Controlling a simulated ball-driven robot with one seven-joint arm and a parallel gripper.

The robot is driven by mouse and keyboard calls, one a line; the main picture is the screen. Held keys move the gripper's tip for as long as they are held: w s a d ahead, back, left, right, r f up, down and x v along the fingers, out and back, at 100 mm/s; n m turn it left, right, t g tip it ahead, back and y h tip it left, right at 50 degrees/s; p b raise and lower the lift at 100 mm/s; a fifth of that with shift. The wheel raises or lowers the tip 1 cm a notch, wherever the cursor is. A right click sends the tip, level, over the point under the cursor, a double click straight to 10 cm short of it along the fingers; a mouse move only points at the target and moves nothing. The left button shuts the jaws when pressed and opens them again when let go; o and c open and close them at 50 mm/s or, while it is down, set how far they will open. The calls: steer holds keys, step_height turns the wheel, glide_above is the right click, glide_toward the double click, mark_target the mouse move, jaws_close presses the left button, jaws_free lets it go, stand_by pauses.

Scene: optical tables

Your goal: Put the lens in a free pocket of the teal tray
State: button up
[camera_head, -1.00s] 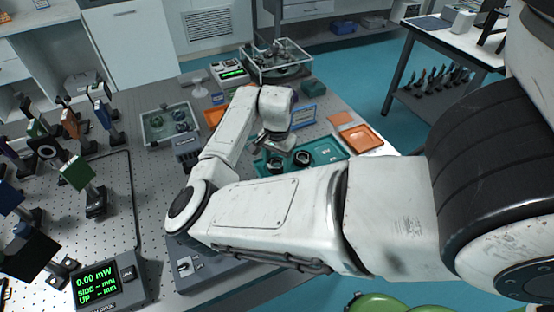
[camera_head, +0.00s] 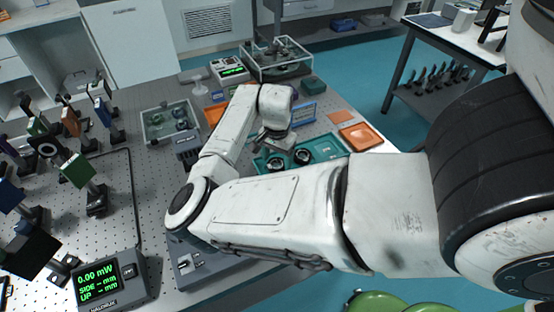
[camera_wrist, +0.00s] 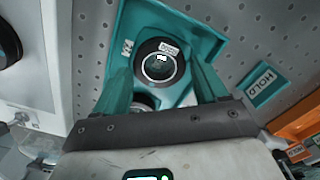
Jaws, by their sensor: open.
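The teal tray (camera_head: 325,149) lies on the optical table, partly hidden by my arm. Two black round mounted optics, one on the left (camera_head: 275,161) and one on the right (camera_head: 302,157), sit in it; I cannot tell which is the task's lens. In the wrist view, one black-ringed lens (camera_wrist: 158,64) with a small white label sits in the teal tray (camera_wrist: 140,14), between and beyond my fingers. A second round piece (camera_wrist: 145,101) is mostly hidden by my gripper. My gripper (camera_wrist: 160,72) is open above the tray, with nothing visibly held.
An orange tray (camera_head: 361,136) lies right of the teal tray. A clear bin (camera_head: 170,122) stands to the left. Mounted optics and a power meter (camera_head: 105,285) stand on the table's left side.

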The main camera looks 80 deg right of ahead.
mark_target(277, 163)
step_height(277, 163, up, 11)
steer(key=b, duration=0.1)
steer(key=shift+r, duration=0.2)
